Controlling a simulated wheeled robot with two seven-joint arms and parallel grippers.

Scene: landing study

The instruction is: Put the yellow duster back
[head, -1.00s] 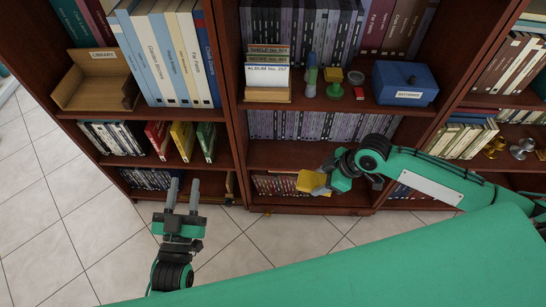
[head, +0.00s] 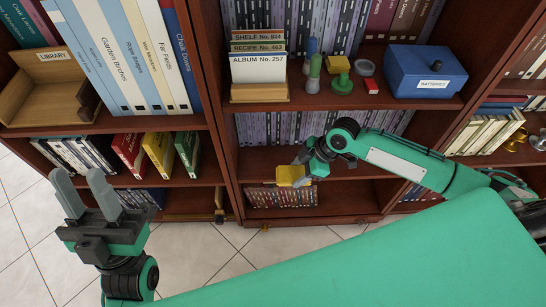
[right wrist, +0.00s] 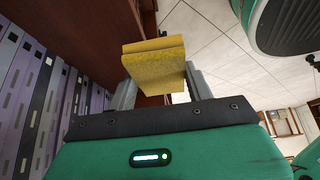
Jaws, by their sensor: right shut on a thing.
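The yellow duster (head: 291,176) is a small block held in my right gripper (head: 302,180). It is in front of the middle bookcase, near the shelf with the purple book spines. In the right wrist view the duster (right wrist: 155,62) sits between the two grey fingers of my right gripper (right wrist: 160,82), which is shut on it. My left gripper (head: 84,185) is empty, its two grey fingers apart and pointing up, in front of the left bookcase. I cannot tell whether the duster touches a shelf.
A wooden library holder (head: 50,90) stands at left. Tiled floor (head: 190,255) is clear.

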